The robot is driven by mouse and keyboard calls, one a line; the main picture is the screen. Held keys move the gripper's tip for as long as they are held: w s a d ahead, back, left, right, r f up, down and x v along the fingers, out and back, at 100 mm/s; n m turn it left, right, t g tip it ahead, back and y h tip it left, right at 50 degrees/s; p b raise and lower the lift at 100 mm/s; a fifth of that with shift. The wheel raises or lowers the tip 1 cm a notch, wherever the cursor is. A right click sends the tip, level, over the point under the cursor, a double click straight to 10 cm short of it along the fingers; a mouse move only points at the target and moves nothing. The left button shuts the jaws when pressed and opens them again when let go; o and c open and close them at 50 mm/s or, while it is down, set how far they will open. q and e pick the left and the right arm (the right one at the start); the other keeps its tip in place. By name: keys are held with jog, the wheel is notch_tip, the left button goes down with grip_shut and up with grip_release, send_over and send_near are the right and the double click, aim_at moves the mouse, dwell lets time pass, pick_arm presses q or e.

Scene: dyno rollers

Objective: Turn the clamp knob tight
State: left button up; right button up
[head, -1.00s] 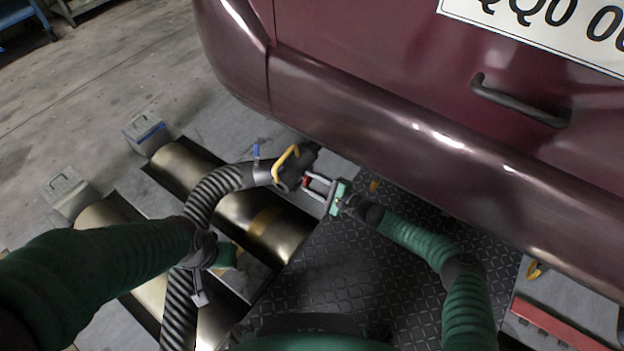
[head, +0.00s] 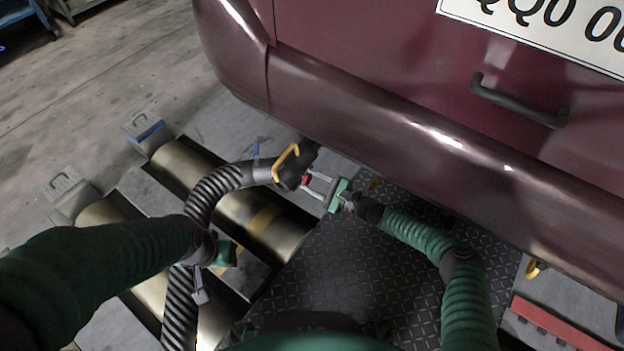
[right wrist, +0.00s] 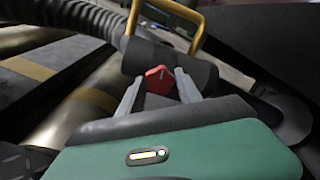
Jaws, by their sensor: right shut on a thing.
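The clamp knob is red (right wrist: 158,80) and sits on the dark hose nozzle (right wrist: 200,68) in the right wrist view. In the head view the knob (head: 306,181) is a small red spot on the nozzle's right side. My right gripper (head: 312,182) has its two grey fingers on either side of the knob, shut on it. The nozzle has a yellow handle (head: 285,161) and meets the black ribbed hose (head: 208,190). My left gripper (head: 220,254) is at the hose below the bend; its fingers are mostly hidden, so I cannot tell its state.
The maroon car (head: 400,110) overhangs the nozzle and my right gripper closely. Metal rollers (head: 255,215) lie below the hose. A black tread plate (head: 350,270) covers the floor under my right arm. A red bar (head: 555,322) lies at the lower right.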

jog(key=shift+s+a, duration=0.1)
jog(key=o, duration=1.4)
jog(key=shift+c, duration=0.2)
jog(key=p+v, duration=0.9)
jog(key=v, duration=0.8)
jog(key=shift+r, duration=0.1)
